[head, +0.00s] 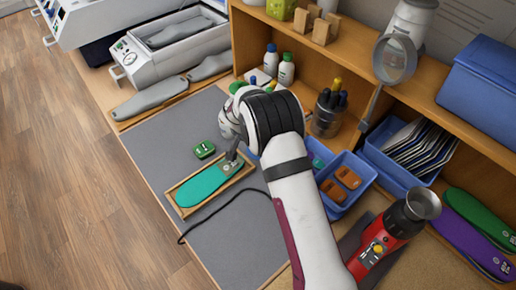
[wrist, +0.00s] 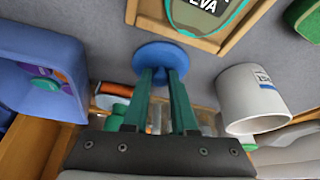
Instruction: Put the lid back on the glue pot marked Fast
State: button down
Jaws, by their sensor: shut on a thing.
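In the wrist view my gripper (wrist: 160,80) has its green fingers closed on a round blue lid (wrist: 160,52). The lid is in front of the grey mat; whether it touches the mat is unclear. A white pot (wrist: 240,95) with a partly readable label, perhaps "Fas", is to the right of the lid and apart from it. In the head view my gripper (head: 232,157) is over the end of the wooden tray. My arm hides the lid and the pot there.
A wooden tray (head: 181,207) holds a teal insole (head: 200,187). A green block (head: 203,149) lies behind it. A blue bin (head: 345,207) with brown pieces is right of my arm. A black cable crosses the grey mat (head: 240,245). The front mat area is mostly clear.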

notch_tip(320, 180, up, 10)
jog(key=f, duration=0.1)
jog(key=w+a+r+n+y, duration=0.5)
jog(key=w+a+n, duration=0.3)
jog(key=n, duration=0.4)
jog(key=shift+s+a+f, duration=0.15)
jog(key=shift+f, duration=0.85)
jog(key=shift+s+a+f, duration=0.15)
jog(key=shift+s+f, duration=0.05)
jog(key=shift+f, duration=0.85)
jog(key=shift+s+a+f, duration=0.15)
jog(key=shift+f, duration=0.85)
jog(key=shift+f, duration=0.15)
jog(key=shift+c, duration=0.8)
grip_release()
